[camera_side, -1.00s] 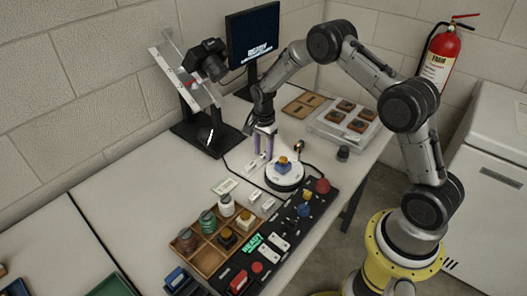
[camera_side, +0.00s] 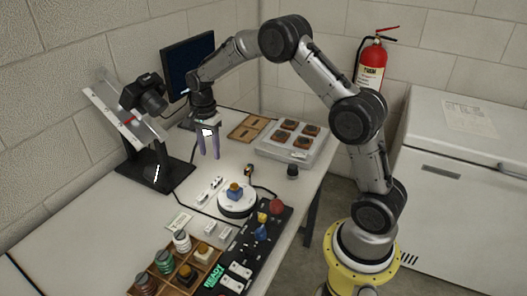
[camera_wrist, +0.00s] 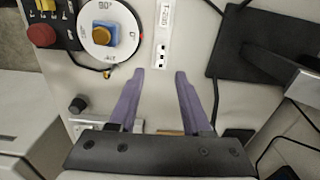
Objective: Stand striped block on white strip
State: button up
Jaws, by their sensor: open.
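My gripper (camera_side: 208,156) is open and empty above the table, behind the white turntable (camera_side: 236,211). In the wrist view its two purple fingers (camera_wrist: 160,74) are apart with nothing between them. A blue block with an orange top (camera_side: 234,192) sits on the turntable; it also shows in the wrist view (camera_wrist: 104,33). I cannot make out stripes on it. A white strip with dark marks (camera_wrist: 163,38) lies flat beside the turntable, beyond my fingertips; it also shows in the side view (camera_side: 209,190). I see no clearly striped block on the strip.
A wooden tray (camera_side: 204,270) holds several jars and blocks. A black control panel (camera_side: 238,262) lies to its right. A camera stand (camera_side: 152,176) and monitor (camera_side: 188,68) are at the back. A clear box (camera_side: 270,152) stands behind right. The front left table is clear.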

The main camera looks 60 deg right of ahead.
jog(key=s+a+r+n+t, duration=0.2)
jog(key=s+a+r+n, duration=0.25)
jog(key=s+r, duration=0.3)
jog(key=s+a+r+n+t, duration=0.1)
jog(key=s+a+r+n, duration=0.2)
jog(key=s+r+n, duration=0.35)
jog(key=s+a+r+n+t, duration=0.1)
jog(key=s+n, duration=0.2)
jog(key=s, duration=0.6)
jog(key=s+a+r+n+t, duration=0.1)
jog(key=s+n, duration=0.2)
jog(key=s, duration=0.5)
jog(key=shift+s+a+r+n+t, duration=0.3)
jog(key=shift+s+a+n, duration=0.05)
jog(key=shift+a+n, duration=0.05)
